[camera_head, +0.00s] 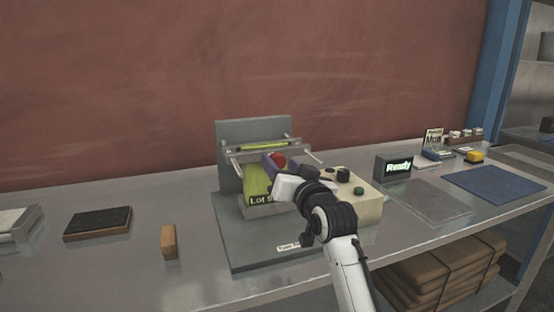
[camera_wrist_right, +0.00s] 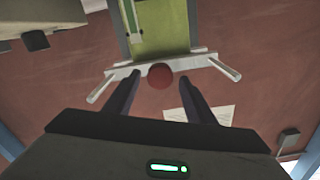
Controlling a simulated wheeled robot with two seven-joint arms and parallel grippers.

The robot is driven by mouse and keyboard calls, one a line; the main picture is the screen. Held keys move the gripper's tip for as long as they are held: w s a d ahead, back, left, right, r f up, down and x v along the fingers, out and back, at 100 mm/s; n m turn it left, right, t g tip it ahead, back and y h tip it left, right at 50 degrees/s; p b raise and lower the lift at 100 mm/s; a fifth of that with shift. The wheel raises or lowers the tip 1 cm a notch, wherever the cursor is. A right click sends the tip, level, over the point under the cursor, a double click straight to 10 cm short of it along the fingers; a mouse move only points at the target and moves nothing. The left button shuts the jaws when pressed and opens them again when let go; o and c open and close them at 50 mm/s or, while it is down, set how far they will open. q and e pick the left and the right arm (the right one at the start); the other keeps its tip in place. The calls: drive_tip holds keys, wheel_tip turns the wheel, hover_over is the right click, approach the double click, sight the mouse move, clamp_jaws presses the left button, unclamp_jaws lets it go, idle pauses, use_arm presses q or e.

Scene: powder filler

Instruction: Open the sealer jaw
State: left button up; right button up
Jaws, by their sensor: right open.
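The sealer stands on the bench with a grey back plate (camera_head: 254,129) and base. Its jaw is a metal crossbar (camera_head: 250,154) on two side rods, with a round red knob (camera_head: 278,158) at its front. A yellow-green pouch (camera_head: 256,182) with a "Lot" label lies below the bar. My right gripper (camera_head: 273,164) reaches in from the lower right to the knob. In the right wrist view, my right gripper (camera_wrist_right: 158,82) is open, with one finger on each side of the red knob (camera_wrist_right: 160,76); gaps show beside it. The crossbar (camera_wrist_right: 206,62) lies just beyond the fingertips. My left gripper is out of view.
A cream control box (camera_head: 367,205) with a green button adjoins the sealer on the right. A "Ready" display (camera_head: 393,168) stands beyond it. A wooden block (camera_head: 168,241) and a dark-topped pad (camera_head: 97,223) lie to the left. The front left bench is clear.

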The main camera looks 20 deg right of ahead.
sight(279, 162)
drive_tip(key=shift+w, duration=1.65)
clamp_jaws()
